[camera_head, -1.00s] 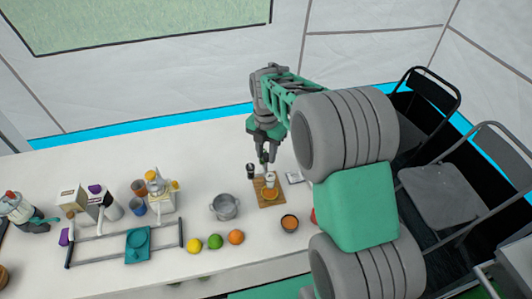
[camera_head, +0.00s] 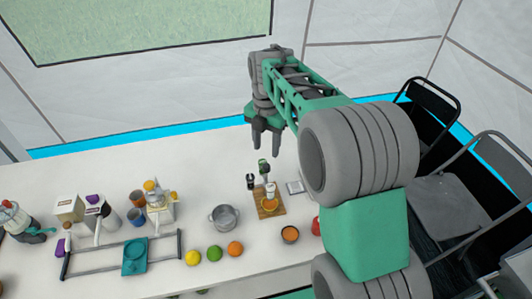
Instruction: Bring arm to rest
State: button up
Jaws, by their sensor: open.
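My gripper (camera_head: 265,139) is open and empty, pointing down above the back part of the white table (camera_head: 110,172). It is apart from everything on the table. Below it in the picture, a small wooden board (camera_head: 280,209) carries a white item (camera_head: 270,189) and something orange (camera_head: 268,204). A small dark and green item (camera_head: 263,166) shows just behind the board. My arm reaches in from the right and hides part of the table's right side.
A grey pot (camera_head: 224,217), an orange bowl (camera_head: 290,234) and several fruits, including a lime (camera_head: 214,253), stand near the board. Containers and a rack (camera_head: 180,247) fill the left. Two dark chairs (camera_head: 452,198) stand at the right. The table's back strip is clear.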

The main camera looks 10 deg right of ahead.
dwell(0.3)
jog(key=s+m+t, duration=0.3)
jog(key=s+m, duration=1.6)
jog(key=m, duration=0.7)
jog(key=shift+s+m+t, duration=0.3)
jog(key=shift+s+m, duration=0.1)
jog(key=shift+c, duration=0.3)
